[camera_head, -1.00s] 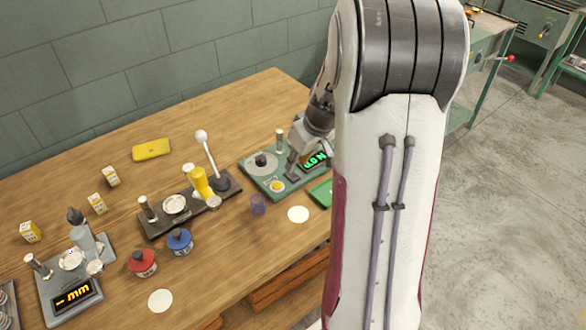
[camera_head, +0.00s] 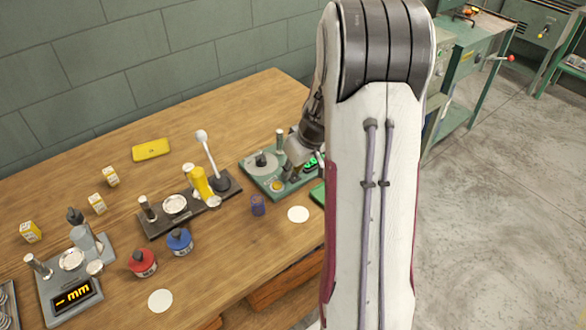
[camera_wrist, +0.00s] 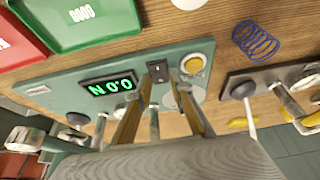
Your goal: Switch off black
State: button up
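A small black switch (camera_wrist: 157,72) sits on the green tester plate (camera_wrist: 60,97), between a display (camera_wrist: 109,87) and a yellow button (camera_wrist: 193,63) in the wrist view. The display is lit green and reads 0.0 N, upside down. My gripper (camera_wrist: 160,98) is open, its two brass-coloured fingers apart, with the switch showing beyond and between their tips. I cannot tell whether a finger touches it, or which way the switch is set. In the head view, my gripper (camera_head: 289,172) is over the tester plate (camera_head: 262,182), and my arm hides part of the display.
A dark coiler base (camera_head: 160,225) with a white-knobbed lever (camera_head: 207,150) stands left of the tester. A blue spring (camera_wrist: 255,40) lies nearby on the table. A green tray (camera_wrist: 85,20) and a red tray (camera_wrist: 15,45) lie beside the tester. A post rises from the plate.

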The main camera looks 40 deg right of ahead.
grip_shut()
jog(key=shift+w+a+g, duration=0.2)
jog(key=shift+w+g, duration=0.1)
jog(key=shift+g, duration=0.1)
jog(key=shift+w+g, duration=0.2)
jog(key=shift+g, duration=0.8)
jog(key=shift+o, duration=1.6)
grip_release()
jog(key=shift+d, duration=0.1)
jog(key=shift+r, duration=0.1)
jog(key=shift+d+r, duration=0.1)
